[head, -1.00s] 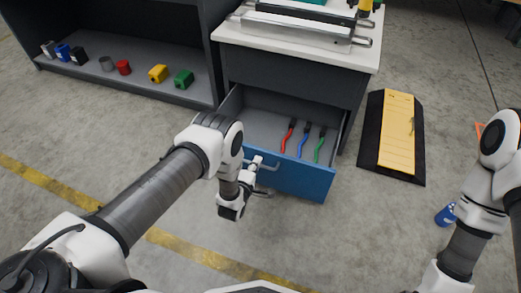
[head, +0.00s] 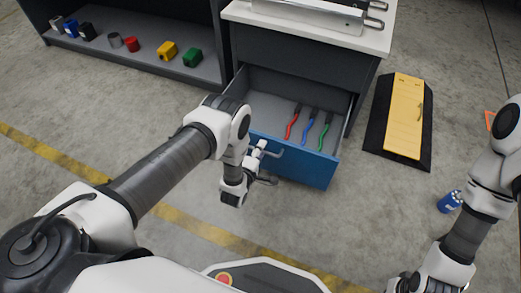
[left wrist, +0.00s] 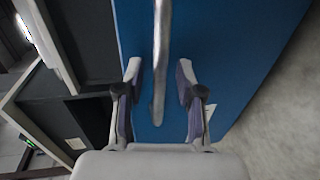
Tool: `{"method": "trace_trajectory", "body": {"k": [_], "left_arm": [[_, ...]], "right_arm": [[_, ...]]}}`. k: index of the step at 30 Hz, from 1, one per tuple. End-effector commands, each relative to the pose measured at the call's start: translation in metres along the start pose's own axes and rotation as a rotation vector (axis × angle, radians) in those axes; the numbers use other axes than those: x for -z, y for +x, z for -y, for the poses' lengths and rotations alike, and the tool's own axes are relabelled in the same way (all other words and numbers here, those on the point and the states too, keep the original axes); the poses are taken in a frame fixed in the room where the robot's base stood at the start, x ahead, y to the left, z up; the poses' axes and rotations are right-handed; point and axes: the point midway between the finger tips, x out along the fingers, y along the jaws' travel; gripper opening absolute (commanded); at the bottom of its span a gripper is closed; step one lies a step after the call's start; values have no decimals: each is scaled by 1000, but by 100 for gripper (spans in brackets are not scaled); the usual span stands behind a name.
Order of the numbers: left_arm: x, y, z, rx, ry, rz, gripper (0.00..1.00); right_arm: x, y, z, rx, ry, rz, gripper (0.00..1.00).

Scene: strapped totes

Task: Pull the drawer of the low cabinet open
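The low cabinet (head: 300,62) is grey with a white top. Its drawer, with a blue front (head: 305,168), stands pulled out, and its inside shows. In the left wrist view the blue front (left wrist: 225,40) fills much of the picture, with the metal bar handle (left wrist: 161,50) running down the middle. My left gripper (head: 264,164) is at the handle side of the drawer front. In the left wrist view its two fingers (left wrist: 158,75) are apart, one on each side of the handle, with gaps visible. My right gripper (head: 405,284) is at the bottom edge, partly cut off.
Red, blue and green tools (head: 308,125) lie in the drawer. A dark shelf (head: 140,60) with several coloured items stands at left. A yellow-and-black ramp (head: 403,115) lies right of the cabinet, and a blue can (head: 450,202) lies on the floor. Floor before the drawer is clear.

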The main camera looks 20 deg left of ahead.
Motion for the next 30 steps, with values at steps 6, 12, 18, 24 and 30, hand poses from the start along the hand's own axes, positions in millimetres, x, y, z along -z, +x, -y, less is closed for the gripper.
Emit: {"method": "trace_trajectory", "body": {"k": [6,12,18,24,30], "left_arm": [[0,-15,1,3,0,-1,37],[0,-64,1,5,0,1,37],[-1,-107,1,3,0,1,37],[-1,-121,0,1,0,1,37],[0,-120,0,0,0,1,37]], "right_arm": [[0,0,0,0,0,0,0],[0,0,0,0,0,0,0],[0,0,0,0,0,0,0],[0,0,0,0,0,0,0],[0,0,0,0,0,0,0]]}}
